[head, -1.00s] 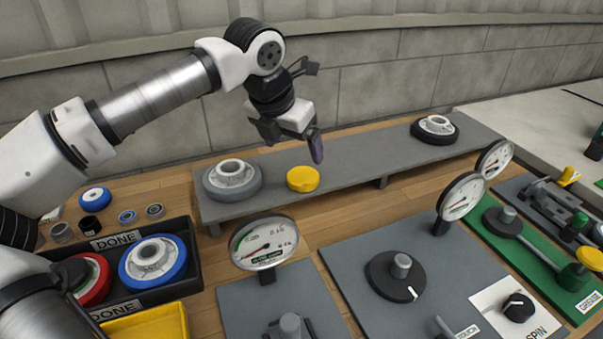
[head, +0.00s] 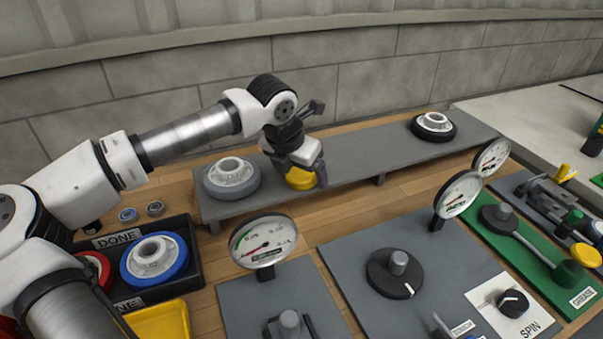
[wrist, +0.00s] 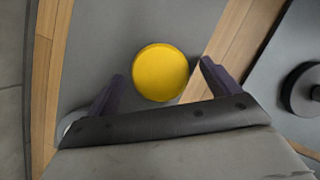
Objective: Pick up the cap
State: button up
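The cap is a round yellow disc (head: 300,181) lying flat on the long grey shelf (head: 365,160). In the wrist view the cap (wrist: 160,71) shows whole, between my two dark fingertips. My gripper (head: 298,170) is just above the cap and partly hides it in the head view. In the wrist view my gripper (wrist: 162,70) is open, with a visible gap between each finger and the cap. I cannot tell exactly how high the fingertips are over the shelf.
A grey wheel (head: 231,180) sits on the shelf left of the cap. A black-rimmed wheel (head: 434,127) sits at its far right end. A dial gauge (head: 264,242) stands in front. A black tray (head: 196,270) holds blue and red wheels at left.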

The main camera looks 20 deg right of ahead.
aim_at(299, 174)
jog(key=c, duration=1)
jog(key=shift+r, duration=0.15)
jog(key=shift+c, duration=0.2)
notch_tip(299, 174, up, 20)
